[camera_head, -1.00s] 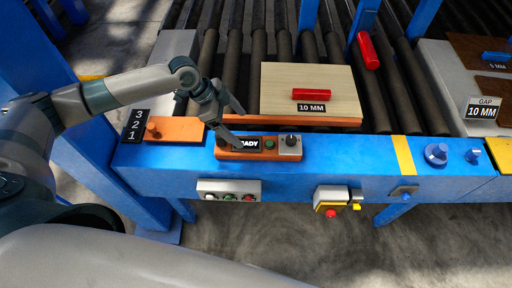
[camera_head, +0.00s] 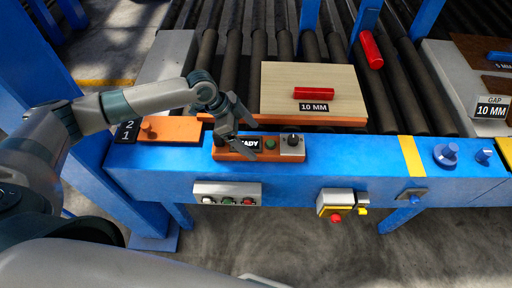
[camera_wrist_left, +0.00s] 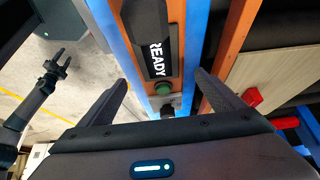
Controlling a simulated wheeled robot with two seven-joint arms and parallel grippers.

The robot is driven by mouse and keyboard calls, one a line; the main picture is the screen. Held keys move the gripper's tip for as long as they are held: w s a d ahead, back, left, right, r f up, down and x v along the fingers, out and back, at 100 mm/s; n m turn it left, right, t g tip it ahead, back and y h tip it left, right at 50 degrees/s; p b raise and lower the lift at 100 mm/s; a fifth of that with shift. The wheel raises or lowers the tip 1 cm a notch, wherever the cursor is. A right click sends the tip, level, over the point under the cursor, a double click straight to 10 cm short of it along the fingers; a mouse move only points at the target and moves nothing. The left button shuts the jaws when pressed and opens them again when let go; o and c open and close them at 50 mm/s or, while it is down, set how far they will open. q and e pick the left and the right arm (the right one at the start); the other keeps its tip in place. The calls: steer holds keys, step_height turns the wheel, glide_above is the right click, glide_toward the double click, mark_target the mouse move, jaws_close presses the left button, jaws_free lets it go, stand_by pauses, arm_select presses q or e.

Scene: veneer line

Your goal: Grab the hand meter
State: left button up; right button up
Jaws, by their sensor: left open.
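The hand meter (camera_head: 240,143) appears to be the dark unit with a READY display, lying in an orange holder (camera_head: 225,154) on the blue rail. It also shows in the left wrist view (camera_wrist_left: 147,40), rising between my finger directions. My left gripper (camera_head: 243,132) is open above the meter and hides part of it in the head view. In the left wrist view its fingers (camera_wrist_left: 162,82) stand apart, with the green button between them; no contact shows. My right gripper (camera_wrist_left: 60,63) appears small at the left of that view, jaws apart, empty, over the floor.
A wooden board (camera_head: 343,85) with a red handle and a 10 MM label lies behind the holder. A black knob (camera_head: 292,140) is right of the meter. An orange plate (camera_head: 180,130) is left. A button box (camera_head: 227,194) and a red stop button (camera_head: 336,218) hang below the rail.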

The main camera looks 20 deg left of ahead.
mark_target(258, 144)
arm_select(q)
steer(key=shift+b+x, duration=2.35)
steer(key=shift+x, duration=0.3)
steer(key=shift+w+r, duration=0.1)
steer(key=c, duration=1.6)
steer(key=shift+r, duration=0.1)
